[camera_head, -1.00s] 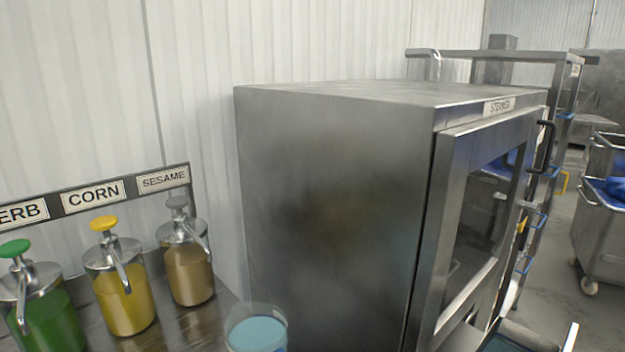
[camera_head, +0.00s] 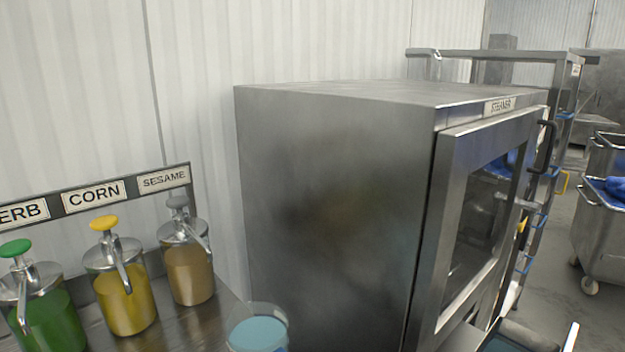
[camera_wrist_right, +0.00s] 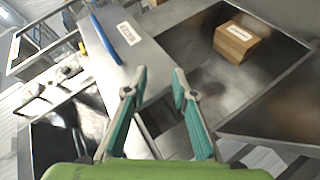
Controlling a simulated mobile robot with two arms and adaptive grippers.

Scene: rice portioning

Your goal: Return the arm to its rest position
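My right gripper (camera_wrist_right: 159,74) shows in the right wrist view with its two teal fingers spread apart and nothing between them. It is above steel equipment, with no contact visible. My left gripper is in neither view. In the head view, the large steel steamer (camera_head: 335,200) stands in the middle with its glass door (camera_head: 478,215) on the right side. The door looks shut.
Pump jars of green herb (camera_head: 50,322), yellow corn (camera_head: 127,303) and brown sesame (camera_head: 189,274) stand at the left. A clear container with blue contents (camera_head: 258,332) is beside the steamer. A cardboard box (camera_wrist_right: 240,40) lies in a steel basin (camera_wrist_right: 285,62). A steel cart (camera_head: 602,245) stands far right.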

